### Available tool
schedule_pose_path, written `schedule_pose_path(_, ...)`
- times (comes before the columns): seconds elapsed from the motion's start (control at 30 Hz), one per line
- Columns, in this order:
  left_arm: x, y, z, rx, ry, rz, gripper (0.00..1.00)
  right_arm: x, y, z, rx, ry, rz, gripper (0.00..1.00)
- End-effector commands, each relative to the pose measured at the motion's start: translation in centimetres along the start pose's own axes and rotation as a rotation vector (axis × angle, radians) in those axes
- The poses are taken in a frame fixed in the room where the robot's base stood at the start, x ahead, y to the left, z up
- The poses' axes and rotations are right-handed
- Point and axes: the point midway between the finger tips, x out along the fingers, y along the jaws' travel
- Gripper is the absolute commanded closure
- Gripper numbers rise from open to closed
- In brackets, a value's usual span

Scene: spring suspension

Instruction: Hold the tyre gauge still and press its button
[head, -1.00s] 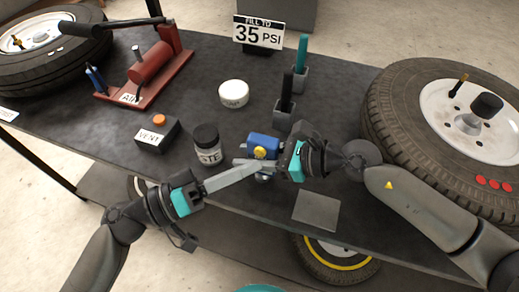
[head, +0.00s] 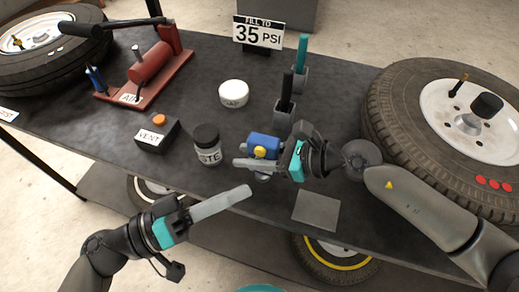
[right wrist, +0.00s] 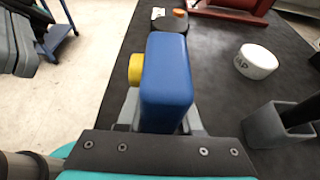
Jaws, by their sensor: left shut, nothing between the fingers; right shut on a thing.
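The tyre gauge is a small blue box (head: 264,140) with a yellow round button (head: 260,152) on its near side. My right gripper (head: 243,164) is shut on the gauge. In the right wrist view the blue body (right wrist: 167,82) stands between the fingers, with the yellow button (right wrist: 136,68) sticking out to its left. My left gripper (head: 247,190) is shut and empty, below and in front of the gauge near the table's front edge. Its fingertips are apart from the button. The gauge's display cannot be seen.
A dark paste jar (head: 207,146) stands just left of the gauge, with the vent box (head: 157,136) further left. A white cap pot (head: 233,94) and grey holders (head: 283,115) stand behind. A large tyre (head: 400,115) lies at right. A grey plate (head: 316,210) lies in front.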

Motion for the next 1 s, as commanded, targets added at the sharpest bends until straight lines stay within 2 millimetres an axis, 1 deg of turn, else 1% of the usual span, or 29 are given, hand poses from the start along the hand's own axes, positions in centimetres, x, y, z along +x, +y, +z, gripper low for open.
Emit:
schedule_pose_path(0.37, 0.02, -0.02, -0.02, 0.0, 0.0, 0.0, 1.0, -0.01, -0.02, -0.03, 0.0, 0.001, -0.001, 1.0)
schedule_pose_path(0.4, 0.02, -0.02, -0.02, 0.0, 0.0, 0.0, 1.0, -0.01, -0.02, -0.03, 0.0, 0.001, -0.001, 0.63)
schedule_pose_path(0.6, 0.02, -0.03, -0.02, 0.0, 0.0, 0.0, 1.0, -0.01, -0.02, -0.03, 0.0, 0.001, 0.0, 0.41)
schedule_pose_path(0.7, 0.02, -0.03, -0.02, 0.0, 0.0, 0.0, 1.0, -0.01, -0.02, -0.02, 0.0, 0.0, 0.0, 0.3)
schedule_pose_path(1.0, 0.02, -0.03, -0.02, 0.0, 0.0, 0.0, 1.0, -0.2, -0.02, -0.03, 0.0, 0.001, -0.001, 0.3)
